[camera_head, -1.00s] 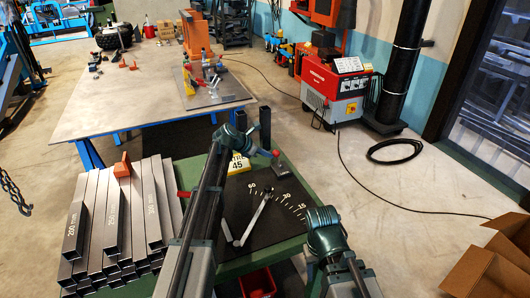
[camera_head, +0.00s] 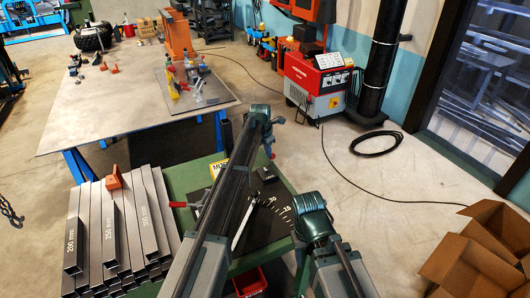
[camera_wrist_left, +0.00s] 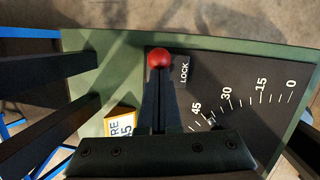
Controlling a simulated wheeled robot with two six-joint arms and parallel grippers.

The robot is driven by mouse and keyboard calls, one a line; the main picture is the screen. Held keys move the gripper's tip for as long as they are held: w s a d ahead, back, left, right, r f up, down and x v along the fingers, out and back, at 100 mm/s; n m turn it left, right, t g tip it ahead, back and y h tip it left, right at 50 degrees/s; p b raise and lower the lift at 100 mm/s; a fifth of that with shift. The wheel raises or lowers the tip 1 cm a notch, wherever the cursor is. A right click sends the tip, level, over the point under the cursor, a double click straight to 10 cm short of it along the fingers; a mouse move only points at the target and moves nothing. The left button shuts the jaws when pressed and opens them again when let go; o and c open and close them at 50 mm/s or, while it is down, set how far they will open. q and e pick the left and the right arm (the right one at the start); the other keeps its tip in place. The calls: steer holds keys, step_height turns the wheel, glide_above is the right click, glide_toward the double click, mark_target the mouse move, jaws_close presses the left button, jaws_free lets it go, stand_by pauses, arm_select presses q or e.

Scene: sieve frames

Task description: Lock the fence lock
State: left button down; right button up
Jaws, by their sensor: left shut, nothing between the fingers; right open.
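The red ball knob (camera_wrist_left: 160,58) of the fence lock stands beside the black LOCK plate (camera_wrist_left: 184,72) at the back edge of the green table. My left gripper (camera_wrist_left: 160,75) is shut and empty, its fingertips at the near side of the knob; I cannot tell whether they touch. In the head view the left gripper (camera_head: 270,146) hangs at the table's back, with the knob (camera_head: 272,156) partly hidden by it. My right gripper's fingers are not visible.
A yellow sign (camera_wrist_left: 120,122) stands left of the scale. A red-handled clamp (camera_head: 178,204) is at the table's left, beside stacked steel tubes (camera_head: 118,230). A large grey table (camera_head: 130,95) stands behind.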

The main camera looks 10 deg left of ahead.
arm_select(q)
steer(key=shift+w+d, duration=0.15)
steer(key=shift+d, duration=0.15)
stand_by(0.4)
steer(key=shift+a+r, duration=0.1)
arm_select(e)
steer(key=shift+r, duration=0.1)
